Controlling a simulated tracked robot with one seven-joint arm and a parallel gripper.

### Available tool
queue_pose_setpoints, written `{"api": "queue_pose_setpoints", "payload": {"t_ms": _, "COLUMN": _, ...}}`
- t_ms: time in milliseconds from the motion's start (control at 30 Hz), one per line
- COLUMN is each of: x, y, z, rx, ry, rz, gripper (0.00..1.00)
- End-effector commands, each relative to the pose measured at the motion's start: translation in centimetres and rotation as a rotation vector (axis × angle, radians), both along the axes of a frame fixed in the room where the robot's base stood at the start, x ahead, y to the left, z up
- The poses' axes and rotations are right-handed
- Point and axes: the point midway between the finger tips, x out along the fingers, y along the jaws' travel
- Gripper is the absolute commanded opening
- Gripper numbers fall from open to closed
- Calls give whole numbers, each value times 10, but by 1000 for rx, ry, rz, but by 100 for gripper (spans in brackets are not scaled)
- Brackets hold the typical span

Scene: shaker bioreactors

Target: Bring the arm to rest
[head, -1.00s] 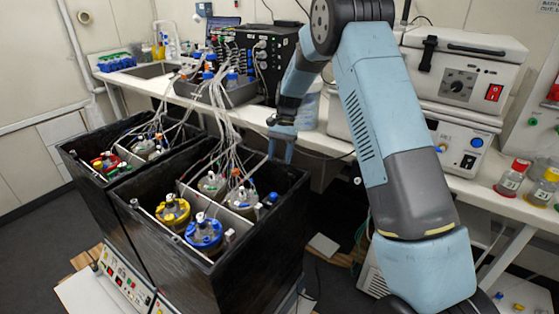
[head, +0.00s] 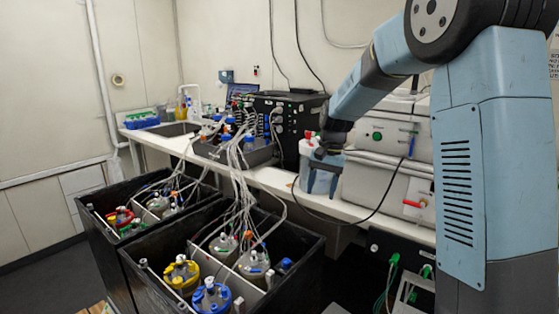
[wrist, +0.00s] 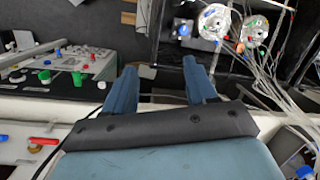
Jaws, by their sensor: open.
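My gripper (head: 322,184) hangs at the end of my arm near the front edge of the white bench, between the black shaker boxes and the boxy devices on the right. In the wrist view my gripper (wrist: 160,82) shows two blue fingers spread apart with nothing between them. The wrist camera looks down past the bench edge to the dark floor and one shaker box. My arm (head: 465,160) stands at the right of the head view, bent high, with its forearm sloping down to the left.
Black shaker boxes (head: 222,285) hold several bottles, among them a yellow-capped bottle (head: 181,272) and a blue-capped bottle (head: 211,297). Tubes rise from them to the dark control unit (head: 298,105) on the bench. A grey device (head: 388,186) stands close right of my gripper.

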Motion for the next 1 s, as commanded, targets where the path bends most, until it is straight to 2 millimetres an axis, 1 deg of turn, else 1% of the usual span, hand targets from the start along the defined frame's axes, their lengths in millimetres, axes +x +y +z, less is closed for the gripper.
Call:
{"api": "queue_pose_setpoints", "payload": {"t_ms": 33, "x": -11, "y": -6, "z": 13, "rx": -1, "ry": -27, "rz": 9, "gripper": 57}}
{"api": "queue_pose_setpoints", "payload": {"t_ms": 200, "x": -45, "y": -24, "z": 44, "rx": -10, "ry": -103, "rz": 40, "gripper": 57}}
{"api": "queue_pose_setpoints", "payload": {"t_ms": 267, "x": -58, "y": -30, "z": 53, "rx": -14, "ry": -129, "rz": 53, "gripper": 57}}
{"api": "queue_pose_setpoints", "payload": {"t_ms": 500, "x": -111, "y": -53, "z": 84, "rx": -39, "ry": -237, "rz": 99, "gripper": 57}}
{"api": "queue_pose_setpoints", "payload": {"t_ms": 733, "x": -163, "y": -72, "z": 103, "rx": -71, "ry": -337, "rz": 143, "gripper": 57}}
{"api": "queue_pose_setpoints", "payload": {"t_ms": 1000, "x": -225, "y": -91, "z": 112, "rx": -121, "ry": -451, "rz": 194, "gripper": 57}}
